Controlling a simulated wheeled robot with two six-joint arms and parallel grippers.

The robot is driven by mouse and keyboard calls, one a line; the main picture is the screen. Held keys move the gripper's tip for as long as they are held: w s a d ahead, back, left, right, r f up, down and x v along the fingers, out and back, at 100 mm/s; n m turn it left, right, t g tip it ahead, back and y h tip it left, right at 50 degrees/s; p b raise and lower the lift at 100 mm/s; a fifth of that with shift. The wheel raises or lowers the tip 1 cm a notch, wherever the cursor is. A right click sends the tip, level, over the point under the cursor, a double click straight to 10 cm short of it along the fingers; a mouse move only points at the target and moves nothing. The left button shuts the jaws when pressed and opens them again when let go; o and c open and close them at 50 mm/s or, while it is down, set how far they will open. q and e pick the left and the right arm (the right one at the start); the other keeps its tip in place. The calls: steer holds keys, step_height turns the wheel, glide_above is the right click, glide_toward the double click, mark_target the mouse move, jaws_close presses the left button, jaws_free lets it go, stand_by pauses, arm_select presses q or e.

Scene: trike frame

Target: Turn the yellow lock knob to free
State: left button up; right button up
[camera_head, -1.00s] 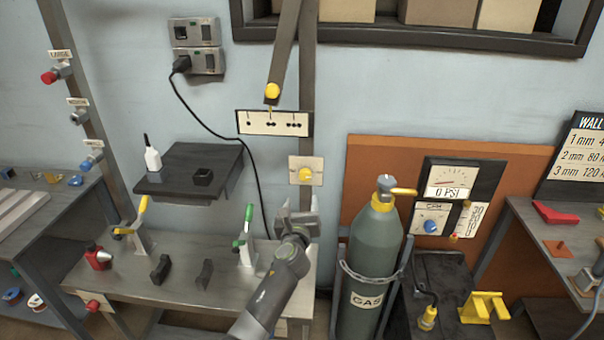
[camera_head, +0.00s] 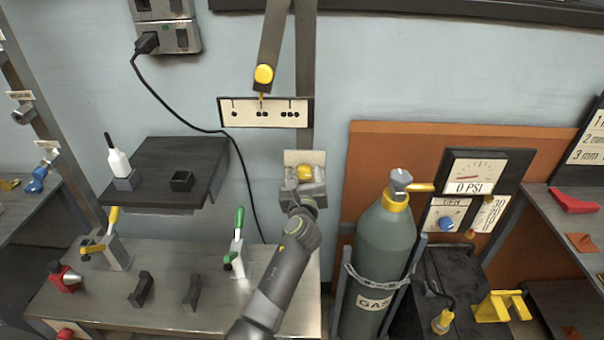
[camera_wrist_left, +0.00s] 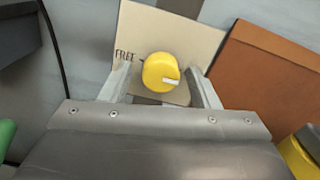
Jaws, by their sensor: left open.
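The yellow lock knob (camera_head: 305,173) sits on a pale square plate (camera_head: 291,157) on the upright post. The word FREE is printed on the plate (camera_wrist_left: 182,28), left of the knob. My left gripper (camera_head: 304,186) is at the plate, just below the knob in the head view. In the left wrist view its open fingers (camera_wrist_left: 163,85) stand on either side of the knob, with gaps showing. My right gripper is not in view.
A hinged arm with a yellow end (camera_head: 264,74) hangs above a dotted scale plate (camera_head: 265,112). A dark shelf (camera_head: 160,190) is to the left. A chained gas cylinder (camera_head: 378,255) stands to the right. A workbench (camera_head: 170,318) with clamps lies below.

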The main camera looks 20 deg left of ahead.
arm_select(q)
steer(key=shift+r, duration=0.1)
steer(key=shift+s, duration=0.1)
steer(key=shift+c, duration=1.1)
steer(key=c, duration=0.8)
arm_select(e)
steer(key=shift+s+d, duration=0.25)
